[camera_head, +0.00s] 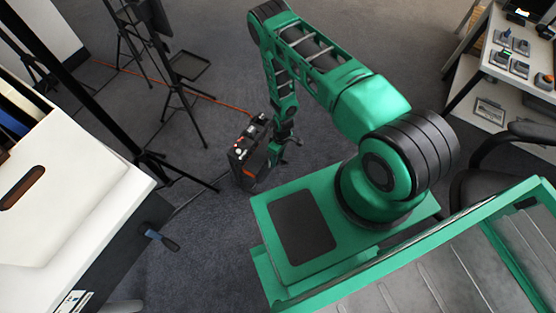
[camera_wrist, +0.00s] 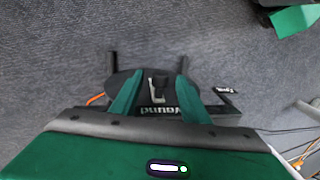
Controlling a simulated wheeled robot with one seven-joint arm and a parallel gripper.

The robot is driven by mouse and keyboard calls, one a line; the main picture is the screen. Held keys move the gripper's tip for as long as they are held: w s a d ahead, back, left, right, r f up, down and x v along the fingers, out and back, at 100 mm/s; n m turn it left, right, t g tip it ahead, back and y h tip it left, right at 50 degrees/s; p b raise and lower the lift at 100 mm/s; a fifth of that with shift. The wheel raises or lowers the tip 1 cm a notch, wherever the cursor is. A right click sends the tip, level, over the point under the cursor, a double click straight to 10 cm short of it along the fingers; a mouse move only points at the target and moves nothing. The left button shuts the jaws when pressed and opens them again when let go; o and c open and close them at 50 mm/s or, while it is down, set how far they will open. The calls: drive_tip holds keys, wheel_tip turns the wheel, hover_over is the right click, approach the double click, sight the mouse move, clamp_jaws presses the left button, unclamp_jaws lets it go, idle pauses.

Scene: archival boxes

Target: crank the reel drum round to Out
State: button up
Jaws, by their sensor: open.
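The reel drum (camera_wrist: 130,88) is a dark round disc in the wrist view, with a pale L-shaped mark and a dark upright piece, perhaps the crank handle, near its middle. A label reading "Wound" (camera_wrist: 168,110) sits upside down at its near edge. A smaller label (camera_wrist: 227,91) to the right is too small to read surely. My gripper (camera_wrist: 158,80) is open, its two green fingers over the drum with the dark piece between them; contact cannot be told. In the head view a black unit with orange parts (camera_head: 247,160) stands on the floor beside my arm's end.
An orange cable (camera_head: 140,77) runs over the carpet. Black tripod stands (camera_head: 180,75) are behind it. A desk with small devices (camera_head: 510,50) and a dark chair (camera_head: 500,165) are at right.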

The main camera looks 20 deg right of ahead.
drive_tip(key=shift+s+a+f, duration=0.1)
drive_tip(key=shift+f, duration=0.6)
clamp_jaws()
drive_tip(key=shift+d, duration=0.2)
drive_tip(key=shift+a, duration=0.15)
drive_tip(key=shift+s+a+h, duration=0.2)
drive_tip(key=shift+h, duration=0.2)
